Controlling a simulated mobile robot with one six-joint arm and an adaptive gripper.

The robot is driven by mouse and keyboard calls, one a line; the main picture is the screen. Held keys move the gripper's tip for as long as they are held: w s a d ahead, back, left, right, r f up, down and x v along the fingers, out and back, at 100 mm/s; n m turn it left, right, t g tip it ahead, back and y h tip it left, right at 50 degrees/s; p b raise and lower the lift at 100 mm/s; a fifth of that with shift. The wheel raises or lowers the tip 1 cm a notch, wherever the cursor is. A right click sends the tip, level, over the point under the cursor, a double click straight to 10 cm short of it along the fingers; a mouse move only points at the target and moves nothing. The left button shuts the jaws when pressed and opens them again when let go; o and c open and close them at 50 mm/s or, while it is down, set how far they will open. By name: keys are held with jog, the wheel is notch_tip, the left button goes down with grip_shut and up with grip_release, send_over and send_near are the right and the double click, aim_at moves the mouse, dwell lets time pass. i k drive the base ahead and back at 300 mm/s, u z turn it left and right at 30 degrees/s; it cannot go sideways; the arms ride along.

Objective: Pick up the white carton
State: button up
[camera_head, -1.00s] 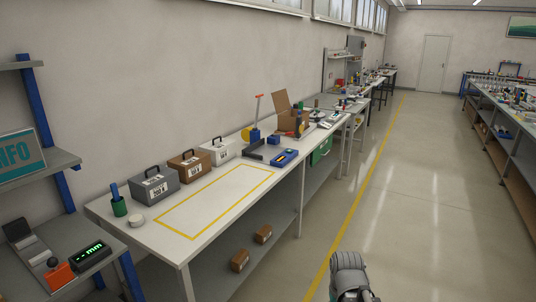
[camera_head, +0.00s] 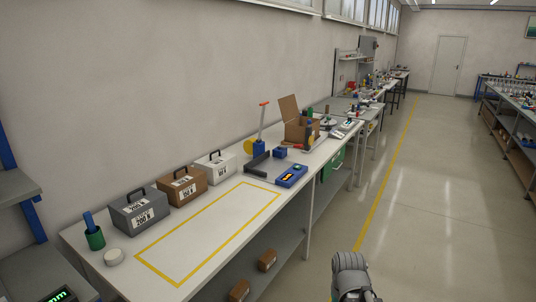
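The white carton (camera_head: 214,169) is a box with a dark handle on top and a printed label on its front. It stands upright on the white workbench (camera_head: 210,275), at the right end of a row of three similar boxes by the wall. My arm's grey end (camera_head: 351,278) shows at the bottom, over the aisle floor, to the right of the bench and well apart from the carton. The gripper's fingers cannot be made out.
A brown box (camera_head: 183,190) and a grey box (camera_head: 139,212) stand left of the carton. A yellow outlined area (camera_head: 213,232) in front is empty. A blue device (camera_head: 291,176) and an open cardboard box (camera_head: 297,126) are to the right. The aisle is clear.

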aim_at(219, 165)
jog(key=u, duration=0.35)
jog(key=i, duration=1.45)
jog(key=u, duration=0.5)
